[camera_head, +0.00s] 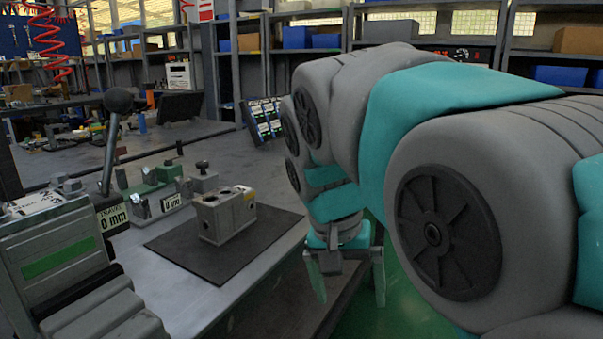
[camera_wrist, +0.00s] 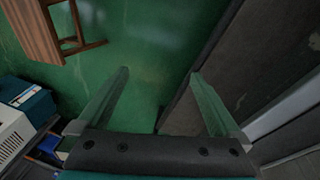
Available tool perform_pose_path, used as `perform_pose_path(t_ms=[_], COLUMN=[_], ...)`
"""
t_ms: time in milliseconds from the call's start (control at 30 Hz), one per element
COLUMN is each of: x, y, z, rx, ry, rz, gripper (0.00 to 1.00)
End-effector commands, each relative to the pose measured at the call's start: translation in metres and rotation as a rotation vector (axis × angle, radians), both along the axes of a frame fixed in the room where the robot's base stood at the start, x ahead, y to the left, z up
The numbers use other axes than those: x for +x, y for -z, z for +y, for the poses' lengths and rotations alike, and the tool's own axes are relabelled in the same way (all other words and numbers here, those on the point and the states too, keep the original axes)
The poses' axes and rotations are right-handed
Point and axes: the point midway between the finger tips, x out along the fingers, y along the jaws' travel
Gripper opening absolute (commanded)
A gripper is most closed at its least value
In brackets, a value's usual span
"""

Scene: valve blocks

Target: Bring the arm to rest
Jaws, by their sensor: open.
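My gripper (camera_head: 348,275) hangs fingers down just off the right edge of the workbench in the head view. Its two green fingers are apart with nothing between them. In the wrist view my gripper (camera_wrist: 160,95) shows both fingers spread over the green floor (camera_wrist: 165,35). My grey and teal arm fills the right half of the head view, bent down towards the bench edge. A grey valve block (camera_head: 222,215) stands on a dark mat (camera_head: 190,262) on the bench, to the left of my gripper and apart from it.
The workbench (camera_head: 262,240) carries a grey vise (camera_head: 60,255) with a ball-topped lever and small green fixtures (camera_head: 155,190). A dark panel with lit displays (camera_head: 265,120) stands behind. Shelves (camera_head: 240,70) line the back. A brown wooden object (camera_wrist: 35,30) shows in the wrist view.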

Motion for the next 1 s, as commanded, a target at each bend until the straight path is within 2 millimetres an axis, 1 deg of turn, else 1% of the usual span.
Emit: perform_pose_path(t_ms=[33, 100, 267, 300, 367, 400, 500, 600, 700, 1000], x=[-0.014, -0.032, -0.08, -0.093, -0.112, -0.126, -0.155, -0.179, -0.194, -0.195], y=[0.013, 0.031, 0.074, 0.086, 0.102, 0.113, 0.136, 0.155, 0.167, 0.167], z=[-0.015, -0.03, -0.058, -0.063, -0.069, -0.072, -0.077, -0.078, -0.078, -0.078], rx=[0.008, 0.023, 0.068, 0.081, 0.103, 0.118, 0.154, 0.184, 0.202, 0.203], ry=[-0.011, -0.04, -0.106, -0.121, -0.147, -0.162, -0.198, -0.226, -0.244, -0.245], rz=[0.029, 0.067, 0.146, 0.166, 0.188, 0.205, 0.234, 0.257, 0.268, 0.268], gripper=[1.0, 1.0, 1.0, 1.0, 1.0, 1.0, 1.0, 1.0, 1.0, 1.0])
